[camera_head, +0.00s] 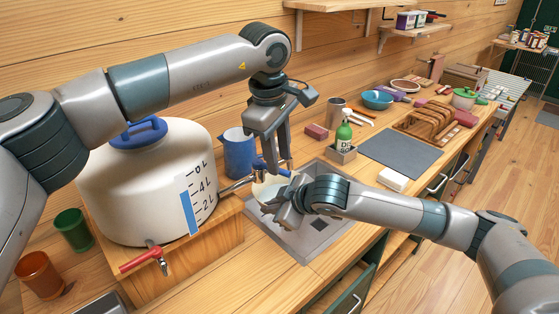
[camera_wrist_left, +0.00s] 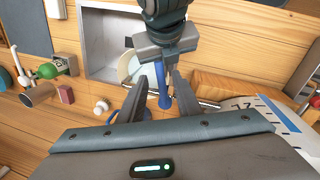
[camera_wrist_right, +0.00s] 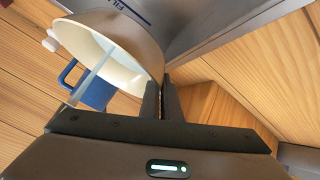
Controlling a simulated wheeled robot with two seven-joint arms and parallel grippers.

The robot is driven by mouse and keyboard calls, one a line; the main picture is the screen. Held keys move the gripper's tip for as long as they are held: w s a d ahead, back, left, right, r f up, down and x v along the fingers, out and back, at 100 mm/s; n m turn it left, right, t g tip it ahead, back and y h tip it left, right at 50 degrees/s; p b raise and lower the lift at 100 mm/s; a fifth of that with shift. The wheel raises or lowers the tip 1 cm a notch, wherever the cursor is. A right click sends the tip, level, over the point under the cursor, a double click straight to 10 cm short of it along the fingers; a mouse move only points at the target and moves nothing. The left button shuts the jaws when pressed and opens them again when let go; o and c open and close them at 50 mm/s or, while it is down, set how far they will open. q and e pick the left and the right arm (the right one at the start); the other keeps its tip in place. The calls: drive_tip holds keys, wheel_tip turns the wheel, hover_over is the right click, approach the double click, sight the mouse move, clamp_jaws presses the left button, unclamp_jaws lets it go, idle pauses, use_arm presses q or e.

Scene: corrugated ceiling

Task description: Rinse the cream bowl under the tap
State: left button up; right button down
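The cream bowl (camera_head: 264,189) is over the sink (camera_head: 310,238), below the tap (camera_head: 238,184). My right gripper (camera_head: 285,208) is shut on its rim; the right wrist view shows the bowl (camera_wrist_right: 138,40) tilted, its rim between the fingers (camera_wrist_right: 162,95). A pale, see-through streak (camera_wrist_right: 97,72) like running water crosses the bowl's mouth there. My left gripper (camera_head: 280,160) points down at the tap's blue lever (camera_head: 274,169). In the left wrist view its fingers (camera_wrist_left: 168,72) stand apart either side of the blue lever (camera_wrist_left: 164,98); I cannot tell whether they touch it.
A large white water container (camera_head: 130,185) with a red-handled spigot (camera_head: 140,260) stands left of the sink. A blue jug (camera_head: 239,153) is behind the tap. Green and orange cups are at the left.

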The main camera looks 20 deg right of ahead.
use_arm(q)
wheel_tip(320, 180, up, 10)
drive_tip(key=s+a, duration=0.1)
drive_tip(key=shift+a+f, duration=0.2)
drive_tip(key=shift+a, duration=0.05)
idle(0.4)
clamp_jaws()
drive_tip(key=w+d+m, duration=0.1)
drive_tip(key=m, duration=0.5)
drive_tip(key=w+d+m+h, duration=0.1)
drive_tip(key=m, duration=0.5)
drive_tip(key=w+d+f+m+t, duration=0.1)
drive_tip(key=m, duration=0.5)
drive_tip(key=shift+d+f, duration=0.1)
drive_tip(key=shift+d, duration=0.1)
